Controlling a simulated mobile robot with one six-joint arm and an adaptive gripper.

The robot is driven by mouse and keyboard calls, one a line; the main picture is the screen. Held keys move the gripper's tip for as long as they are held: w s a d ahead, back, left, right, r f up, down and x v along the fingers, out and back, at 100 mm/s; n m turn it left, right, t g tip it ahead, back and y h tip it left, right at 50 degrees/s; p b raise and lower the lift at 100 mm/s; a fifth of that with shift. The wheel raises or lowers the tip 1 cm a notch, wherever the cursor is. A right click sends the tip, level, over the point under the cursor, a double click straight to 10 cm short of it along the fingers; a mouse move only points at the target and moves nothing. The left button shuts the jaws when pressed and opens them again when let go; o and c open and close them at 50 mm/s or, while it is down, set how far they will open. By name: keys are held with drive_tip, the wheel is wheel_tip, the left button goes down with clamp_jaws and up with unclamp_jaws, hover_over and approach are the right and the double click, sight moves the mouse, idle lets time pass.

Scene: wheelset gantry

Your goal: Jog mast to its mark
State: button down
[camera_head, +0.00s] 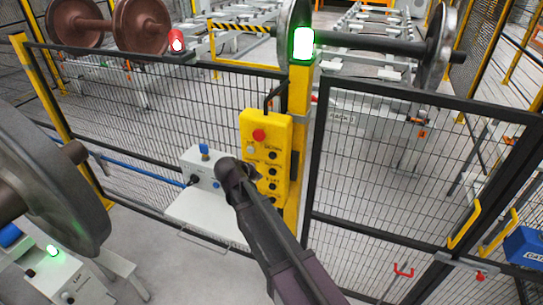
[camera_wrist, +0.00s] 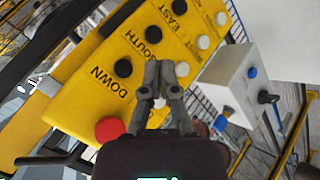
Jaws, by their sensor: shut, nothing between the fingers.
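A yellow control pendant (camera_head: 265,150) hangs on the yellow fence post, with a red button (camera_head: 259,135) near its top. In the wrist view the pendant (camera_wrist: 75,105) fills the left side. Its black buttons (camera_wrist: 123,68) stand by labels including DOWN, SOUTH and EAST, with a row of white buttons (camera_wrist: 203,42) opposite. My gripper (camera_head: 230,168) is shut and empty in front of the pendant's lower left side. In the wrist view its fingertips (camera_wrist: 161,65) lie over the pendant between the two rows, near a white button; contact cannot be told. I cannot identify the mast or its mark.
A grey box with a blue knob (camera_head: 204,150) stands on a shelf left of the pendant. Mesh fence (camera_head: 110,120) runs behind. A green lamp (camera_head: 303,43) tops the post; a red lamp (camera_head: 177,41) is left. A large wheel (camera_head: 50,180) stands at left.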

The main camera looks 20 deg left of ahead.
sight(272, 159)
drive_tip(key=shift+w, duration=0.2)
drive_tip(key=shift+w+d, duration=0.2)
drive_tip(key=shift+w, duration=1.9)
drive_tip(key=shift+w+d, duration=0.15)
drive_tip(key=shift+w, duration=1.95)
drive_tip(key=shift+w+d, duration=0.1)
drive_tip(key=shift+w, duration=0.8)
drive_tip(key=shift+s, duration=0.85)
drive_tip(key=shift+s, duration=0.15)
drive_tip(key=shift+s+a, duration=0.15)
drive_tip(key=shift+s, duration=1.05)
drive_tip(key=shift+s+a, duration=0.1)
drive_tip(key=shift+s, duration=1.05)
